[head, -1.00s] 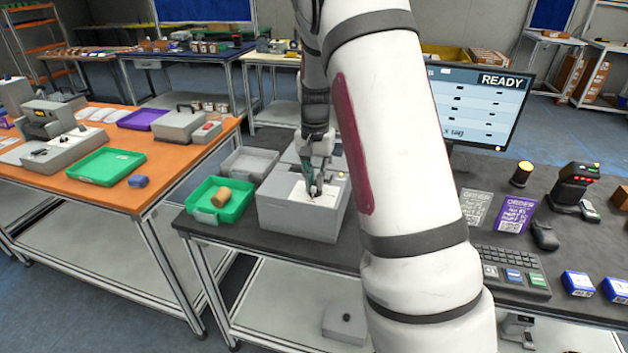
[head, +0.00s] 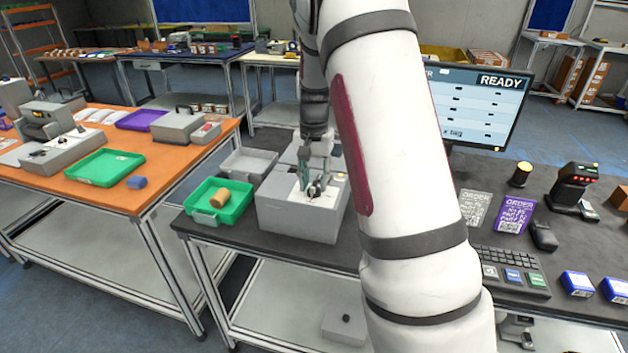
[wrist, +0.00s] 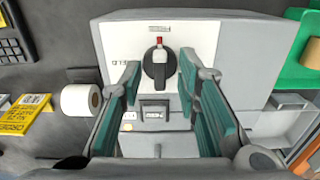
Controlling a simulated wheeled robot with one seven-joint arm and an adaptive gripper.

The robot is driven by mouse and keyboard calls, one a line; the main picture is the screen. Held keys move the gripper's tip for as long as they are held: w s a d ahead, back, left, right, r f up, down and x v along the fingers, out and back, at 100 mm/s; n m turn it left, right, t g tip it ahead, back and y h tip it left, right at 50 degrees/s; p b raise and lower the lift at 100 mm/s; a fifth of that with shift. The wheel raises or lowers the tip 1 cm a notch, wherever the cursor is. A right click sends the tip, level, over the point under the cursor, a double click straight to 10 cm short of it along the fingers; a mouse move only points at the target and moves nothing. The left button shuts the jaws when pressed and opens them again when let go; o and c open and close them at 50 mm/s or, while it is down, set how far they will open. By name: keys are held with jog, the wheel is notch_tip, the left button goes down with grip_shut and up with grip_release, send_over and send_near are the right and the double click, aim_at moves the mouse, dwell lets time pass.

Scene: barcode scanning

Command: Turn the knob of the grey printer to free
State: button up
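The grey printer (head: 293,218) stands on the dark bench in the head view. Its pale panel (wrist: 205,40) fills the middle of the wrist view. The black knob (wrist: 159,70) has a bar handle with a red tip, which points to the top of the wrist view. My gripper (wrist: 160,78) is open, with one teal finger on each side of the knob and a visible gap on both sides. In the head view my gripper (head: 317,172) is over the printer's top, pointing down.
A green tray (head: 238,205) with a brown cylinder stands left of the printer, beside a grey tray (head: 248,161). In the wrist view a white roll (wrist: 80,99) is left of the fingers. A monitor (head: 485,110), keyboard (head: 510,270) and scanner (head: 573,185) are to the right.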

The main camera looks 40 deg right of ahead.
aim_at(314, 184)
notch_tip(314, 184, up, 12)
dwell(0.5)
dwell(0.4)
